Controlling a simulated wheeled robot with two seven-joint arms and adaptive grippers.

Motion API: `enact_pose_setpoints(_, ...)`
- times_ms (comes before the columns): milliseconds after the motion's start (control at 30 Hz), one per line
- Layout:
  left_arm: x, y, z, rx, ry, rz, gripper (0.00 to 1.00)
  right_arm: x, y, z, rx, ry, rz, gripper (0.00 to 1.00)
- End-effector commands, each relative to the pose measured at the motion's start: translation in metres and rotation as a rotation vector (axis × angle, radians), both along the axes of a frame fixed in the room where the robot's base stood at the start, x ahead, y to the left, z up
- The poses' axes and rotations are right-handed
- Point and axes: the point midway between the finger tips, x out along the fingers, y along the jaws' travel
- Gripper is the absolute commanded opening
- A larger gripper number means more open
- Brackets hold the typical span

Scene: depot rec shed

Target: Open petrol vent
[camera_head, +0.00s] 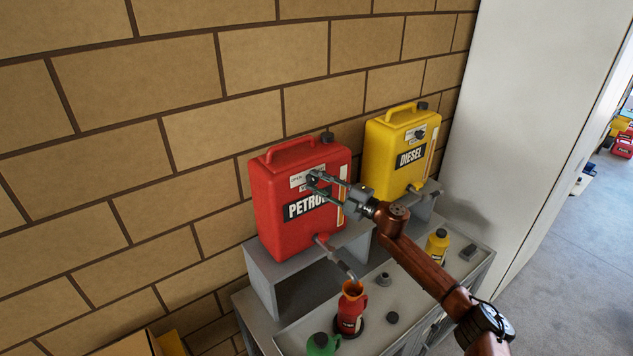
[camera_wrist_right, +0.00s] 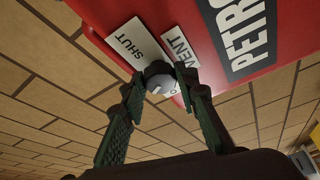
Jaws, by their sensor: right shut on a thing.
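The red petrol can (camera_head: 285,225) stands on a grey stand against the brick wall, with a black cap on top and a spout at its lower front. In the head view the fingers hide most of the knob. My left gripper is not in view.
A yellow diesel can (camera_head: 388,160) stands right of the petrol can. A red container with an orange funnel (camera_head: 351,300) stands under the petrol spout. A green container (camera_head: 322,345) and a small yellow bottle (camera_head: 437,246) are on the grey bench. A white panel (camera_head: 535,100) stands at right.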

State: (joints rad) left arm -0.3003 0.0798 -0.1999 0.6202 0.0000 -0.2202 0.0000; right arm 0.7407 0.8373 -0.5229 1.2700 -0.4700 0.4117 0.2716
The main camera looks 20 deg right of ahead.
Motion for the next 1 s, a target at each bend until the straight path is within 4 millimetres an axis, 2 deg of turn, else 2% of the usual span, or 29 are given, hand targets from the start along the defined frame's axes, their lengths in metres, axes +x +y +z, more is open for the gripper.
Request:
enact_pose_setpoints(400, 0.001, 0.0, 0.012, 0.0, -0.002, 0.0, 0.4, 0.0, -0.001, 0.002, -0.248, -0.088, -0.001, 0.04)
enact_pose_setpoints(1000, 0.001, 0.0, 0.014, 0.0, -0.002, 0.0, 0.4, 0.0, 0.0, 0.0, -0.315, -0.112, 0.002, 0.04)
